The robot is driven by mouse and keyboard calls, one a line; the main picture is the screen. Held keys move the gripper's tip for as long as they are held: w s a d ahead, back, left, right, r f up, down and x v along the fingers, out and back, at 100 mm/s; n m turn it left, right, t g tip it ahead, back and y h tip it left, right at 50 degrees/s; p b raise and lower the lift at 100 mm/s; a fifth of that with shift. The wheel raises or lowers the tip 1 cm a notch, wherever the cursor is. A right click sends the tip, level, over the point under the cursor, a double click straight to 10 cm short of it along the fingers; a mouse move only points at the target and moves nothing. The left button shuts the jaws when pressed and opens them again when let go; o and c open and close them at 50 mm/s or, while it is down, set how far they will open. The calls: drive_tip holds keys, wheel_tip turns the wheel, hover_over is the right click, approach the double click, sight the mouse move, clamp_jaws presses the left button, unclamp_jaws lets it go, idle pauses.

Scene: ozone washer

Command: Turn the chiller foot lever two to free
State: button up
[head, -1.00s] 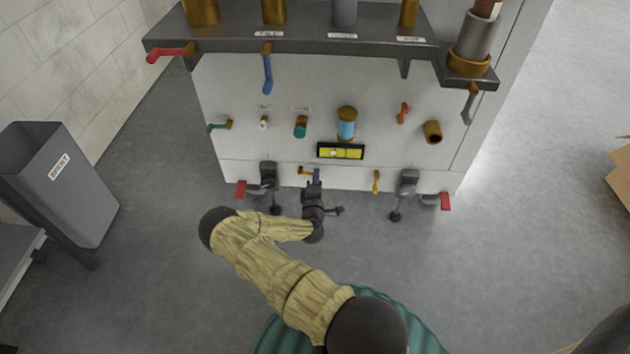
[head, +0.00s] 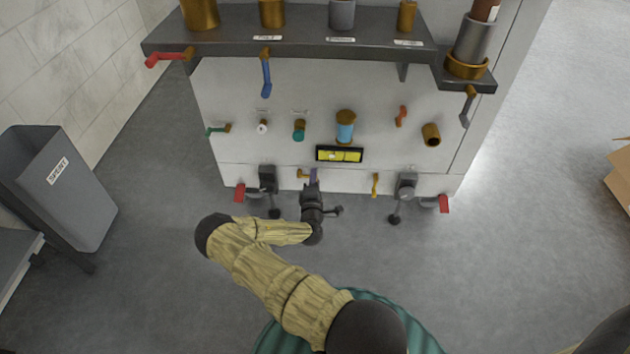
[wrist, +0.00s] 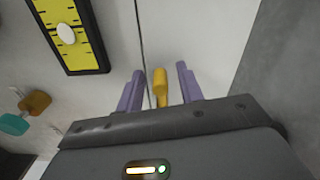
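Two small brass-yellow levers sit low on the washer front: the left one (head: 302,174) and the right one (head: 375,184). I read no label telling which is lever two. My gripper (head: 314,178) is at the left lever, just below the yellow display. In the wrist view, the purple fingers of my gripper (wrist: 161,88) are apart, with a yellow lever (wrist: 160,82) between them. A gap shows on each side of this lever, so the gripper is open around it. The lever's base is partly hidden by the gripper body.
The yellow display (head: 339,154) is above the levers. Grey foot units with red pedals (head: 239,192) (head: 444,204) flank my gripper on both sides. Knobs and a blue cylinder (head: 345,127) are higher on the panel. A grey bin (head: 55,190) stands left. The floor in front is clear.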

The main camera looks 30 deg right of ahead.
drive_tip(key=p+v, duration=0.4)
drive_tip(key=v, duration=1.3)
drive_tip(key=shift+s, duration=0.2)
drive_tip(key=shift+a+r, duration=0.1)
drive_tip(key=shift+a, duration=0.1)
